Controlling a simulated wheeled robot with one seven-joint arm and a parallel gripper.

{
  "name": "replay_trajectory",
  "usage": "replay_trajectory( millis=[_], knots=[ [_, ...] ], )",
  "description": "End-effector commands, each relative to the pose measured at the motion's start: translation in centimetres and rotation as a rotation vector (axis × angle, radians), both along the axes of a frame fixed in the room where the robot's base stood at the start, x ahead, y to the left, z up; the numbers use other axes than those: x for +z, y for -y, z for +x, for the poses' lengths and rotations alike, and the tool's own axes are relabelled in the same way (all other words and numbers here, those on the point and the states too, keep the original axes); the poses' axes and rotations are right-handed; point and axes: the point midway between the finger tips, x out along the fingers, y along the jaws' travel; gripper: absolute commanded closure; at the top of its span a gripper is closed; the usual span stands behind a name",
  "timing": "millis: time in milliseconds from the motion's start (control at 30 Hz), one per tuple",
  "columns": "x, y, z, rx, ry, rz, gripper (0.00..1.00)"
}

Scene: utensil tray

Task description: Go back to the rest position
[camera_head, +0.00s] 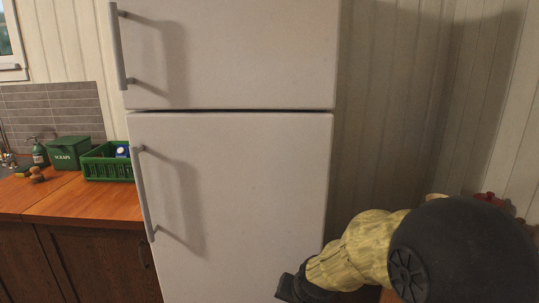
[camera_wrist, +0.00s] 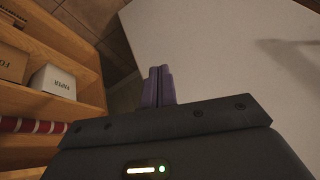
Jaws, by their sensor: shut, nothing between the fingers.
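My gripper (camera_wrist: 159,72) shows in the wrist view with its two purple fingers pressed together and nothing between them. It hangs in free air between a wooden shelf and a large pale surface that looks like the fridge. In the head view my arm reaches in from the lower right, and the dark end of the gripper (camera_head: 287,289) is partly visible in front of the lower fridge door. The fingertips are hard to make out there.
The white fridge (camera_head: 260,190) stands shut in the middle. On the left, a wooden counter (camera_head: 85,208) holds a green rack (camera_head: 108,170) and a green scraps bin (camera_head: 68,146). In the wrist view, a wooden shelf (camera_wrist: 75,55) with a white box (camera_wrist: 53,82) is at left.

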Motion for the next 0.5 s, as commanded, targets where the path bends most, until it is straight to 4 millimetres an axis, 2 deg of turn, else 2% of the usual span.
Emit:
replay_trajectory(
  millis=[33,100,400,433,500],
  knots=[
    [-0.2,1.8,-2.0,0.035,-0.028,-0.047,1.00],
    [-0.6,3.7,-4.4,0.084,-0.066,-0.103,1.00],
    [-1.8,9.2,-13.2,0.253,-0.216,-0.257,1.00],
    [-1.9,9.7,-14.0,0.269,-0.231,-0.268,1.00],
    [-0.1,9.4,-13.5,0.267,-0.225,-0.263,1.00]
  ],
)
